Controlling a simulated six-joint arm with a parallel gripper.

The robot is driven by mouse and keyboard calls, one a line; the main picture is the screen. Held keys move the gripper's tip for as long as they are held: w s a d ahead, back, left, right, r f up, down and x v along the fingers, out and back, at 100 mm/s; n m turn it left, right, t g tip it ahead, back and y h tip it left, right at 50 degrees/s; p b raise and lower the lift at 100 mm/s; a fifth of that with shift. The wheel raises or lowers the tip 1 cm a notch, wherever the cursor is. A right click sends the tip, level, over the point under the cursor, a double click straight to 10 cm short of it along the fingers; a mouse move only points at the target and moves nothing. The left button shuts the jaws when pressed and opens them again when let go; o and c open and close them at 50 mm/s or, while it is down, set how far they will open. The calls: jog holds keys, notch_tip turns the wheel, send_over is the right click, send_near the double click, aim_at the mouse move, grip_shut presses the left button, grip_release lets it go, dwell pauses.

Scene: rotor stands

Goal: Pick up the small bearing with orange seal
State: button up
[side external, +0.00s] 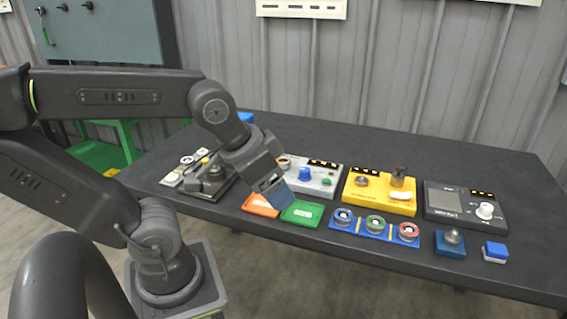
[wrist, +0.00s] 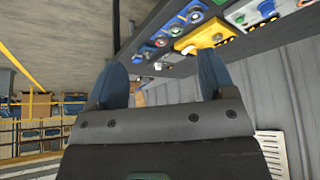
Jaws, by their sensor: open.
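A blue tray (side external: 358,233) near the front of the table holds three small round bearings in a row. The left bearing (side external: 343,215) looks blue, the middle bearing (side external: 376,224) has a green ring, and the right bearing (side external: 408,232) has a red or orange-red ring. I cannot tell for sure which seal is orange. My gripper (side external: 277,194) is left of the tray, above the orange and green pads, apart from the bearings. In the wrist view my gripper (wrist: 160,78) shows two blue fingers spread apart with nothing between them.
An orange pad (side external: 261,206) and a green pad (side external: 302,213) lie below my gripper. Behind are a grey station (side external: 318,185) and a yellow station (side external: 380,195). A dark screen unit (side external: 450,198), blue block (side external: 449,244) and blue-white block (side external: 495,252) stand right.

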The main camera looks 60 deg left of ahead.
jog(key=shift+o, duration=0.6)
jog(key=n+g+y, duration=0.4)
jog(key=n+g, duration=0.1)
jog(key=n, duration=1)
send_over(283, 160)
jog(key=s+d, duration=0.2)
jog(key=d, duration=0.2)
jog(key=f, duration=1.3)
jog(key=shift+w+d+f, duration=0.1)
jog(key=shift+w+f, duration=0.05)
jog(key=shift+w, duration=0.1)
jog(key=shift+w+a+x, duration=0.1)
jog(key=shift+x, duration=1.5)
jog(key=shift+w+a+x, duration=0.1)
jog(key=shift+w+x, duration=0.05)
jog(key=shift+x, duration=1.45)
jog(key=shift+c, duration=0.4)
